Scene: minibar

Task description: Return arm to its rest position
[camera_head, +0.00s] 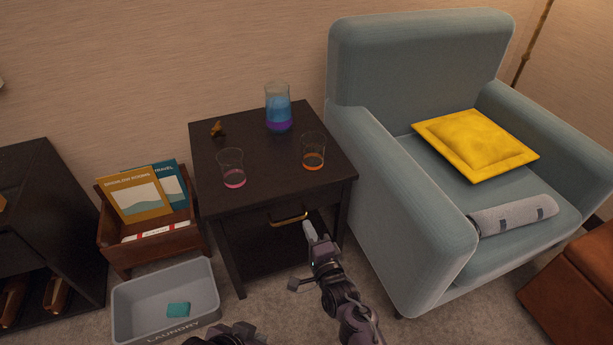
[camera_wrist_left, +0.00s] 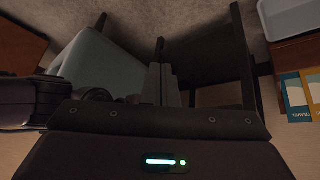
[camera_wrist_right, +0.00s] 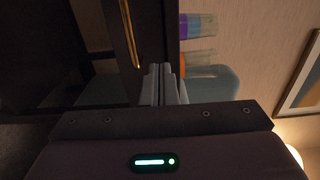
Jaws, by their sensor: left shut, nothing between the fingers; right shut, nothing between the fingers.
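My right gripper (camera_head: 310,232) is shut and empty in front of the dark side table (camera_head: 253,150), just right of and below its brass drawer handle (camera_head: 289,221). In the right wrist view its fingers (camera_wrist_right: 164,72) are together, with the brass handle (camera_wrist_right: 131,35) ahead and the fingers apart from it. My left arm shows only as dark parts at the bottom edge of the head view; its fingertips cannot be made out there. In the left wrist view my left gripper (camera_wrist_left: 161,75) is shut and empty, with the table's legs beyond.
A pitcher (camera_head: 278,110) and two glasses (camera_head: 231,168) (camera_head: 313,152) stand on the table. The blue armchair (camera_head: 420,235) is close on the right. A grey laundry bin (camera_head: 128,315) and a wooden book crate (camera_head: 118,243) stand left on the carpet.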

